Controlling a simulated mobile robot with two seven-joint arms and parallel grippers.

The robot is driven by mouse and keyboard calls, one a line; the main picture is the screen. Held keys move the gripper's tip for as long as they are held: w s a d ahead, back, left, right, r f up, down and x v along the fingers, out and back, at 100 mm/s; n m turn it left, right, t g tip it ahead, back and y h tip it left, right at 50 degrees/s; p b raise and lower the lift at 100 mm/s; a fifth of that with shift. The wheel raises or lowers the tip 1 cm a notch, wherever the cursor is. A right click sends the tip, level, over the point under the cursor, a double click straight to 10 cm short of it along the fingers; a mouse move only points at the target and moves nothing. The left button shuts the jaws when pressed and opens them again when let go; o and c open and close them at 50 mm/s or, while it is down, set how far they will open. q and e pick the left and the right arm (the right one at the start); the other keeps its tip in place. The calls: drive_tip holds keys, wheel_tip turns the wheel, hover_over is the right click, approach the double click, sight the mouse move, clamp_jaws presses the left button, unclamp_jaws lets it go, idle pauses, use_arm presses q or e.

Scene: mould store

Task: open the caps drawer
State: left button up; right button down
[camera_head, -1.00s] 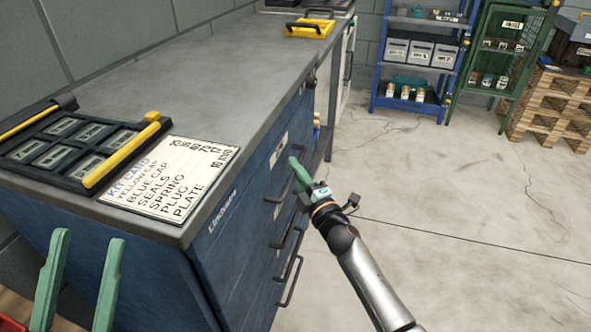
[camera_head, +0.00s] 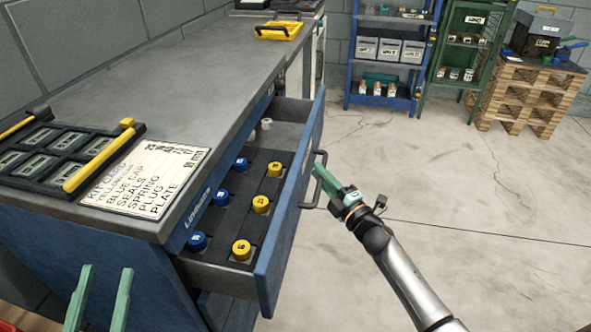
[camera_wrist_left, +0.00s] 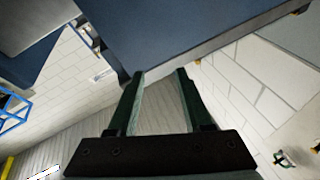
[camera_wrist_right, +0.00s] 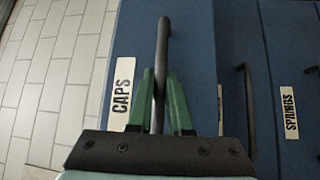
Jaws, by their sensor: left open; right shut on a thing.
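The caps drawer (camera_head: 292,205) is pulled well out of the blue workbench and shows blue caps (camera_head: 197,241) and yellow caps (camera_head: 241,250) in a dark insert. Its front carries a CAPS label (camera_wrist_right: 122,92) in the right wrist view. My right gripper (camera_head: 322,172) is shut on the drawer's dark bar handle (camera_wrist_right: 161,60), with a green finger on each side of it. My left gripper (camera_head: 101,285) is open and empty, low at the near left beside the bench's end. It also shows in the left wrist view (camera_wrist_left: 160,75).
On the bench top (camera_head: 200,100) lie a kit card (camera_head: 145,178), a dark tray with yellow handles (camera_head: 60,158) and a yellow-handled item (camera_head: 278,31) farther back. The floor (camera_head: 430,170) right of the drawer is clear. A blue shelf (camera_head: 388,75) stands behind.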

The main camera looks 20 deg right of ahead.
use_arm(q)
wheel_tip(320, 180, down, 7)
drive_tip(key=w+n+g+y, duration=0.1)
drive_tip(key=g+y, duration=0.1)
drive_tip(key=shift+a+r+n+p, duration=0.2)
drive_tip(key=shift+a+n+p, duration=0.05)
drive_tip(key=shift+n+p, duration=0.15)
use_arm(e)
drive_tip(key=s+d, duration=0.7)
drive_tip(key=d, duration=0.4)
drive_tip(key=shift+s, duration=0.1)
drive_tip(key=c, duration=0.8)
unclamp_jaws()
drive_tip(key=shift+a, duration=0.1)
drive_tip(key=shift+c, duration=0.2)
use_arm(q)
wheel_tip(320, 180, down, 8)
drive_tip(key=s+n+g+y+p, duration=0.1)
drive_tip(key=g, duration=0.2)
drive_tip(key=shift+a+g, duration=0.15)
drive_tip(key=shift+g, duration=0.25)
use_arm(e)
drive_tip(key=v, duration=1.2)
drive_tip(key=shift+s, duration=0.25)
use_arm(q)
drive_tip(key=shift+s, duration=0.1)
